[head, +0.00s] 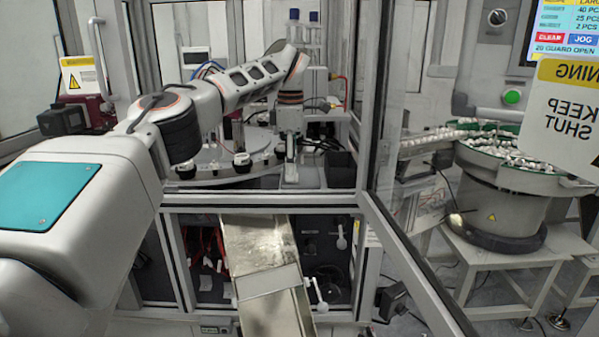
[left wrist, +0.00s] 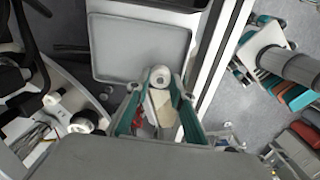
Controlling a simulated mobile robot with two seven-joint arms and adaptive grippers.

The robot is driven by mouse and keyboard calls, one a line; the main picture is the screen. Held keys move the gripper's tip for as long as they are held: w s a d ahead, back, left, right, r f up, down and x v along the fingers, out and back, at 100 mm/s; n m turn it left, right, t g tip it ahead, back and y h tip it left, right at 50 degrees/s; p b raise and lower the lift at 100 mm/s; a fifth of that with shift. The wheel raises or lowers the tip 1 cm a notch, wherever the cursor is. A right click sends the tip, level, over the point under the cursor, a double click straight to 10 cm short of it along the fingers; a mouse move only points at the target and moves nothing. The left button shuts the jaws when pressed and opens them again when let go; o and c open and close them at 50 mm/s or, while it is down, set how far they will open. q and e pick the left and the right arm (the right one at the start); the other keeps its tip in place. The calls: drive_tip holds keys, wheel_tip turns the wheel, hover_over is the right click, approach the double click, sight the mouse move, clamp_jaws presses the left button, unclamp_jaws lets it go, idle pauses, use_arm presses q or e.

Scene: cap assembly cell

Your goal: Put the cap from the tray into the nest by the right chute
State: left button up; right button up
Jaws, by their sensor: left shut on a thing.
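My left gripper (head: 291,172) is inside the machine frame, pointing down at the right side of the round dial (head: 215,180). In the left wrist view my left gripper (left wrist: 156,90) is shut on a small white round cap (left wrist: 160,77), held between the fingertips. A shallow grey tray (left wrist: 187,46) lies beyond the fingertips and looks empty in the part that shows. The cap is too small to make out in the head view. I cannot tell which holder is the nest by the right chute. My right gripper is not in view.
Dark holders with white tops stand on the dial, one (head: 242,160) left of my gripper. A metal chute (head: 262,250) slopes down below the machine's front rail (head: 260,199). A glazed guard door stands open at right, before a bowl feeder (head: 505,190).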

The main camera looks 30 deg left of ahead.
use_arm(q)
drive_tip(key=shift+d+f, duration=0.1)
drive_tip(key=shift+a+f, duration=0.1)
drive_tip(key=shift+a, duration=0.1)
drive_tip(key=shift+f, duration=0.2)
drive_tip(key=o, duration=0.7)
drive_tip(key=shift+c, duration=0.2)
drive_tip(key=shift+d, duration=0.1)
